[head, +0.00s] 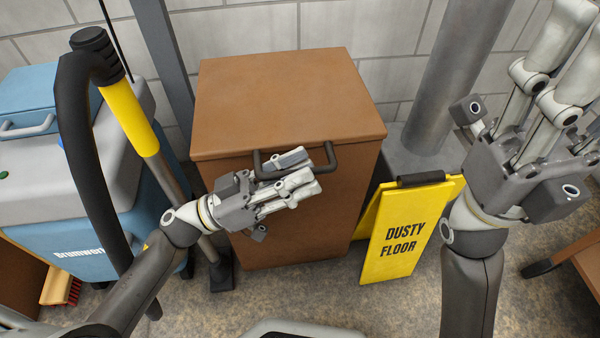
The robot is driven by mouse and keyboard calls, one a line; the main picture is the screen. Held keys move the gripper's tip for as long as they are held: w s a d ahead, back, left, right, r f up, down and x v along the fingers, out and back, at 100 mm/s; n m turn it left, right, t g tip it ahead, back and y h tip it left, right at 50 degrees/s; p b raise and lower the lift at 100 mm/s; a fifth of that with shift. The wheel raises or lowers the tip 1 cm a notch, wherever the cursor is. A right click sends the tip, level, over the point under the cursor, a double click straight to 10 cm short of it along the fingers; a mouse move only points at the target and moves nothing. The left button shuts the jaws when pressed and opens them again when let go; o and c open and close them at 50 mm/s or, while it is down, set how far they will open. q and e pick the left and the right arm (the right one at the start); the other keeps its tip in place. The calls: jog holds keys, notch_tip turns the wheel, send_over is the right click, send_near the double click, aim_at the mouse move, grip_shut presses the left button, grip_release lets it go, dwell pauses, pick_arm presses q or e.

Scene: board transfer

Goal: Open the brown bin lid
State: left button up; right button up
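The brown bin (315,215) stands in the middle of the head view against the wall. Its brown lid (285,95) lies flat and closed on top. A dark bar handle (331,157) sticks out at the lid's front edge. My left gripper (300,173) is at this handle, its fingers pointing right and overlapping the bar. The fingers hide the middle of the bar, so I cannot tell whether they are closed on it. My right gripper (530,85) is raised at the right, empty, with its fingers spread and pointing up, away from the bin.
A yellow "Dusty floor" sign (403,232) stands right of the bin. A grey pipe (450,75) rises behind it. A blue and grey cleaning machine (60,190) with a black hose (85,150) and yellow-gripped pole (130,115) stands at the left. A brown wooden piece (575,262) is at lower right.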

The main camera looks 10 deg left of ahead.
pick_arm(q)
jog(key=shift+w+d+r, duration=0.1)
jog(key=shift+d, duration=0.15)
grip_shut()
jog(key=shift+r, duration=0.1)
dwell(0.4)
jog(key=shift+r+p, duration=0.25)
jog(key=shift+p, duration=0.3)
